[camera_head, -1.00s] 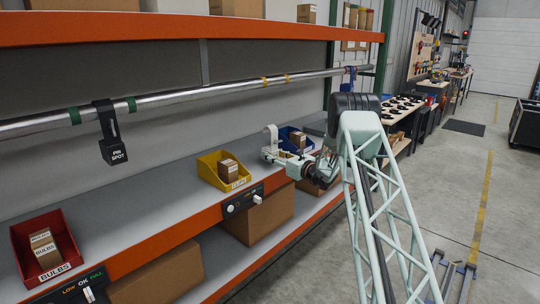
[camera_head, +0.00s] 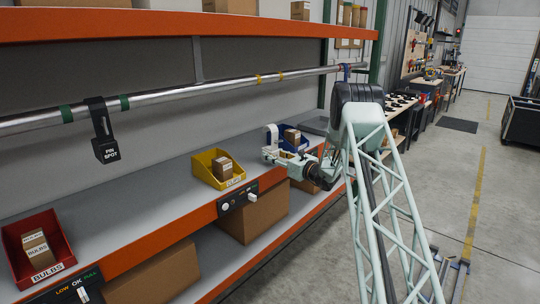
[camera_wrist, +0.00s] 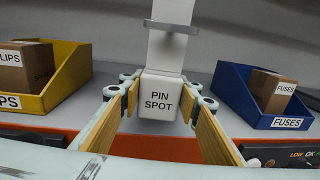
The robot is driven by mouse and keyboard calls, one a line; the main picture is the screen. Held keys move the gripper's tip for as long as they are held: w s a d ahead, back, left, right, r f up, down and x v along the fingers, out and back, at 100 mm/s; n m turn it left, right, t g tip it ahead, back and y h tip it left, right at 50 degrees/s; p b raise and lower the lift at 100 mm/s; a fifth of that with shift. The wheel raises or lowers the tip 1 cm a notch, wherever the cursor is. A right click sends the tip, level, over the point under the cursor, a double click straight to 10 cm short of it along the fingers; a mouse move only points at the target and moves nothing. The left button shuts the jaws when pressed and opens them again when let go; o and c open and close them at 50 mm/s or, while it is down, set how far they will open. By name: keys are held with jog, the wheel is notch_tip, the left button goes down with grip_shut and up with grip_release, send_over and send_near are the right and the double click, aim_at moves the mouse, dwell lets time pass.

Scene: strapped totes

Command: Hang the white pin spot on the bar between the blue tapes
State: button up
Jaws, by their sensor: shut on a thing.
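The white pin spot (camera_wrist: 160,98) is a white box lettered PIN SPOT with a white strap rising above it. My gripper (camera_wrist: 159,88) is shut on it, with wood-coloured finger pads on both sides. In the head view the white hook of the pin spot (camera_head: 271,136) stands upright at my gripper (camera_head: 274,153), above the shelf near the blue bin. The silver bar (camera_head: 210,88) runs along the rack above. Blue tape (camera_head: 347,70) shows near its right end, partly behind my arm; I cannot make out two separate blue tapes.
A black pin spot (camera_head: 105,148) hangs between green tapes (camera_head: 67,111). Yellow tapes (camera_head: 259,79) mark the bar's middle stretch. On the shelf are a red bin (camera_head: 38,250), a yellow bin (camera_head: 207,177) and the blue FUSES bin (camera_wrist: 250,100). The bar between green and yellow tapes is clear.

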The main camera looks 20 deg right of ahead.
jog(key=v, duration=0.7)
jog(key=shift+s+b, duration=0.4)
dwell(0.9)
jog(key=shift+d, duration=0.2)
